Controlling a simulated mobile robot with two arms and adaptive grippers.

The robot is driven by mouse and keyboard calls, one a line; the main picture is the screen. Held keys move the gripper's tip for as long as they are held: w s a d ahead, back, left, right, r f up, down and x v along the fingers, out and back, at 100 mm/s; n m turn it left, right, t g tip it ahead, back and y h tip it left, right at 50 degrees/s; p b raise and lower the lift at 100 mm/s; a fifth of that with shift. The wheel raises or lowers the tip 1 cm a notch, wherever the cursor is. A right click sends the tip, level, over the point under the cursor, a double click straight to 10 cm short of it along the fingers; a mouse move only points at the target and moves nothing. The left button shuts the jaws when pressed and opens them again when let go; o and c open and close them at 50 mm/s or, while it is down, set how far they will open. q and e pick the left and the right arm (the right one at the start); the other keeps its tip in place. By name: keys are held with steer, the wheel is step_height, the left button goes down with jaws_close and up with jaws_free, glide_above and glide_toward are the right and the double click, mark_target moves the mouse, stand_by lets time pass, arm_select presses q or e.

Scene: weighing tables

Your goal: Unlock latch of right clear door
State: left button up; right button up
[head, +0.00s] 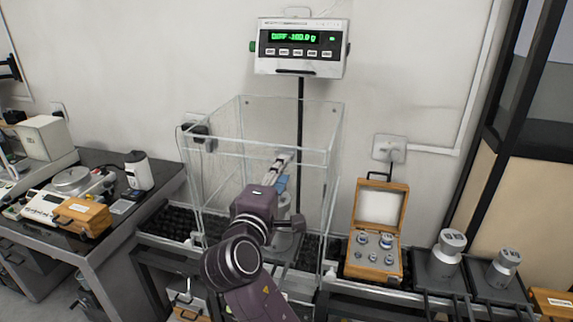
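A clear box with transparent walls (240,103) stands upright below the scale display. Its right clear side (332,185) appears upright; I cannot make out its latch or whether the door is locked. My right arm rises from the bottom middle, in front of the box. My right gripper (284,160) is small and points away from me, overlapping the box's middle. I cannot tell whether it is inside the box, touching a wall, or open or shut. My arm hides part of the box's lower front and base. My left gripper is not in view.
A scale display (296,47) with green digits stands on a black post behind the box. An open wooden weight case (378,235) and large metal weights (446,255) stand close on the right. The left table (115,225) holds a small balance (70,180) and a wooden box (82,217).

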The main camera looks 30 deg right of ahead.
steer(key=v, duration=0.6)
steer(key=shift+s+a, duration=0.25)
steer(key=shift+a, duration=0.05)
steer(key=shift+f, duration=0.1)
